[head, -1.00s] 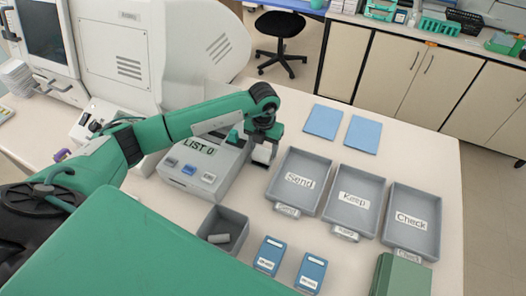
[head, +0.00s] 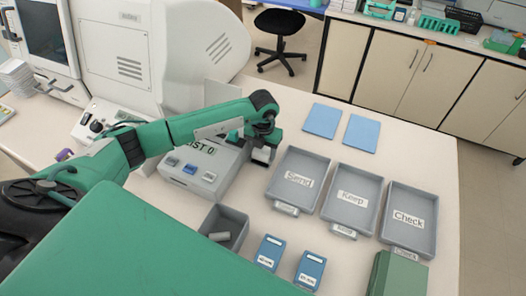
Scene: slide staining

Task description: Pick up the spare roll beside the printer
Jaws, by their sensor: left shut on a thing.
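The printer (head: 197,172) is a grey box on the bench, with a display partly reading "IST 0" and coloured buttons. My left gripper (head: 262,156) points down just right of the printer. It is shut on a small whitish thing, which I take to be the spare roll (head: 261,154). The fingers and hand hide most of it, and I cannot tell whether it touches the bench. My left forearm covers the back of the printer and part of its display. My right gripper is out of view.
Grey trays marked Send (head: 280,197), Keep (head: 332,213) and Check (head: 391,243) lie right of the gripper. Two blue pads (head: 321,120) lie behind them. A grey bin (head: 208,246) and two blue boxes (head: 268,254) stand in front. A large white machine (head: 125,60) stands behind my left arm.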

